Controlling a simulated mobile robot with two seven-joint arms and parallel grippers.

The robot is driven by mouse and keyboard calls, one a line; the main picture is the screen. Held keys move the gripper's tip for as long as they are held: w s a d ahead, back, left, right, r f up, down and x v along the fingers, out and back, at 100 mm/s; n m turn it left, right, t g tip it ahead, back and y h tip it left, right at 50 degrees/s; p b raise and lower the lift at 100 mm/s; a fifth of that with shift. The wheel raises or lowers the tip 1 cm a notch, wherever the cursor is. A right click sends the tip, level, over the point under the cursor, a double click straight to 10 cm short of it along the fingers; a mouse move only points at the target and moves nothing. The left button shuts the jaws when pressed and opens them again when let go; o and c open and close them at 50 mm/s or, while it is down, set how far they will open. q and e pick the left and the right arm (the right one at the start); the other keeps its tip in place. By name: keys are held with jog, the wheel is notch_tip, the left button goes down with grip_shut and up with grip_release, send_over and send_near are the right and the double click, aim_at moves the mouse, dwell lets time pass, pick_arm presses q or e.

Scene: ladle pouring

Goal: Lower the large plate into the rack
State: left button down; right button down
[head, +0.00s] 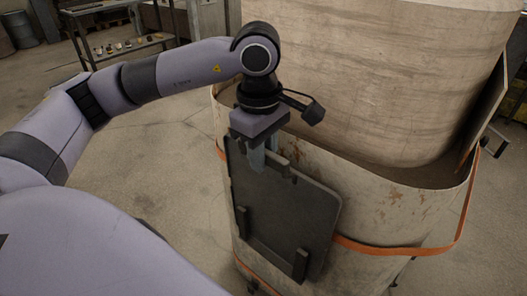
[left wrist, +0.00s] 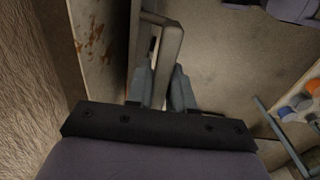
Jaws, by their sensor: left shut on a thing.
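The large plate (head: 288,208) is a dark, flat rectangular panel, slightly tilted in the head view, against the side of the big container. Dark rack brackets (head: 300,264) show at its lower edge and lower left; I cannot tell whether the plate rests on them. My left gripper (head: 262,160) is at the plate's top edge, pointing down, shut on it. My right gripper is not in view.
The large worn container (head: 390,205) with a rusty, stained wall and an orange strap (head: 385,247) fills the right. A shelf (head: 128,49) with small items stands at the back left. The concrete floor left of the container is clear.

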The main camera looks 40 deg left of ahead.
pick_arm(q)
jog(key=shift+r, duration=0.15)
jog(key=c, duration=0.9)
grip_release()
jog(key=shift+s+f, duration=0.1)
jog(key=shift+f, duration=0.15)
notch_tip(320, 180, up, 6)
jog(key=shift+s+r, duration=0.1)
jog(key=shift+r, duration=0.65)
